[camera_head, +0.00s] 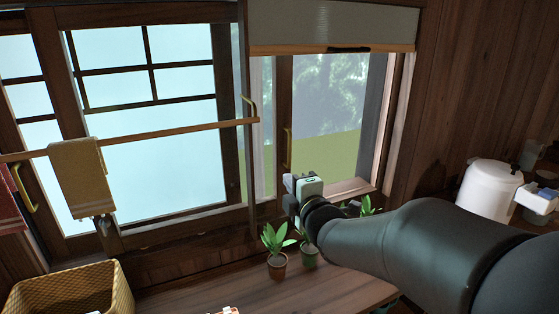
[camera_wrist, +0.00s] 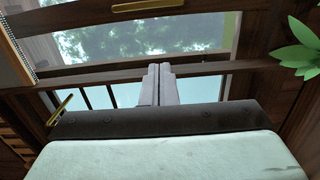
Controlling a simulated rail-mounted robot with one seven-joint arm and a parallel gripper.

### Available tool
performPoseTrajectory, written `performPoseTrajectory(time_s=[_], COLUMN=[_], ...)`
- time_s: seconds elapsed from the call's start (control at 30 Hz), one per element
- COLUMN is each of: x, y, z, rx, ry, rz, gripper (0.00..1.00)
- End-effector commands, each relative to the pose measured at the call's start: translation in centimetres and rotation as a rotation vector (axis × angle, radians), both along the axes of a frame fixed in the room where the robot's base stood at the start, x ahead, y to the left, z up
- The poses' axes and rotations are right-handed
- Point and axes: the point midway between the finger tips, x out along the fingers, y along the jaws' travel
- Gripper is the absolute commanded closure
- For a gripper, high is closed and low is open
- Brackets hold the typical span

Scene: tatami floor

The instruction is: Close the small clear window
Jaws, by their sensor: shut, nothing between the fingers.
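The small clear window (camera_head: 325,115) is on the right of the window wall in the head view, with trees and grass showing through. A brass handle (camera_head: 288,148) stands upright on its dark wooden left stile. I cannot tell how far the window is open. My gripper (camera_head: 290,188) is below this handle, near the sill, shut and empty. In the wrist view its paired fingertips (camera_wrist: 159,70) are together, pointing towards a dark wooden rail. A brass handle (camera_wrist: 147,6) shows at the top of that view, apart from the fingers.
Larger frosted windows (camera_head: 150,170) are on the left, with a rod (camera_head: 190,132) and a hanging yellow towel (camera_head: 80,175) before them. A blind (camera_head: 335,25) covers the window's top. Potted plants (camera_head: 277,250) stand close below my gripper. A woven basket (camera_head: 70,292) is lower left, a white pot (camera_head: 488,190) right.

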Motion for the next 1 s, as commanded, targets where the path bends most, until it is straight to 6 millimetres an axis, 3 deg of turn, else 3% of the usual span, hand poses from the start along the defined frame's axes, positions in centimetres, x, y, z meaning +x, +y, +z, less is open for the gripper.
performPoseTrajectory(time_s=[0.17, 0.57, 0.73, 1.0], x=[1.5, 9.4, 10.9, 11.6], y=[0.6, 3.0, 0.8, -0.4], z=[0.4, 0.4, 0.5, 0.3], rx=[-0.006, -0.004, -0.005, -0.005], ry=[-0.017, -0.012, -0.013, -0.014], rz=[0.008, 0.007, 0.001, 0.006], gripper=[1.0, 1.0, 1.0, 1.0])
